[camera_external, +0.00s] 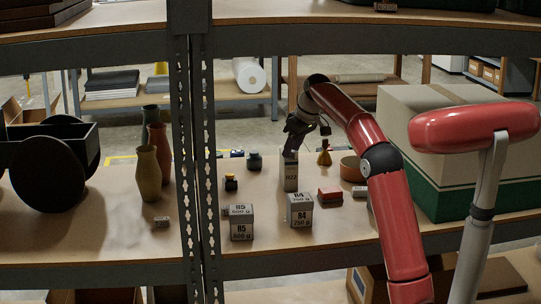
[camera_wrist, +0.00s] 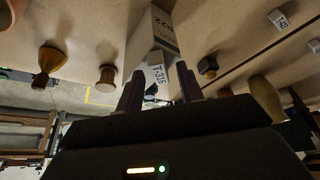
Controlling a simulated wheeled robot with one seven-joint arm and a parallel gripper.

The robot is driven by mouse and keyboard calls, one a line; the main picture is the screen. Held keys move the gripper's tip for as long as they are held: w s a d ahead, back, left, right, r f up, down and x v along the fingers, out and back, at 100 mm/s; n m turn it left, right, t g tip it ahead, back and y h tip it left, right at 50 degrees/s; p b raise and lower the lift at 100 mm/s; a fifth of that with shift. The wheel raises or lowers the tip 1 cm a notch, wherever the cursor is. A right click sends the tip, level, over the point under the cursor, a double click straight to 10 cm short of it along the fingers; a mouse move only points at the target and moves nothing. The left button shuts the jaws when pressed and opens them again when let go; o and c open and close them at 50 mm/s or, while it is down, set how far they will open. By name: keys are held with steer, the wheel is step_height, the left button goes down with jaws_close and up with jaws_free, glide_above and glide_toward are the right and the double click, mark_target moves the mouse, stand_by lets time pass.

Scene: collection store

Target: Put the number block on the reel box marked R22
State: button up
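The reel box marked R22 (camera_external: 291,176) is a tall grey box standing on the shelf; in the wrist view its side (camera_wrist: 160,24) shows the label upside down. A small pale number block marked T-316 (camera_wrist: 157,73) appears between my fingers at the top end of that box. Whether it rests fully on the box top is hard to tell. My gripper (camera_external: 291,146) points down just over the box. In the wrist view my gripper's fingers (camera_wrist: 160,72) are apart, with visible room at least on the block's right side.
A shelf post (camera_external: 201,150) is to the left, a large green-and-cream box (camera_external: 440,175) to the right.

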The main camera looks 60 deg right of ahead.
steer(key=p+v, duration=0.1)
steer(key=v, duration=1.1)
steer(key=s+a+f, duration=0.2)
steer(key=s+a, duration=0.3)
steer(key=a, duration=0.5)
steer(key=s+a+f, duration=0.2)
steer(key=s+a, duration=0.3)
steer(key=a, duration=0.4)
steer(key=s+a+f, duration=0.5)
steer(key=s+f, duration=0.3)
steer(key=f, duration=0.1)
steer(key=s+a+f+t, duration=0.1)
steer(key=s+a+f, duration=0.3)
steer(key=s+f, duration=0.5)
steer(key=shift+a+f, duration=0.35)
steer(key=shift+a, duration=0.05)
stand_by(2.7)
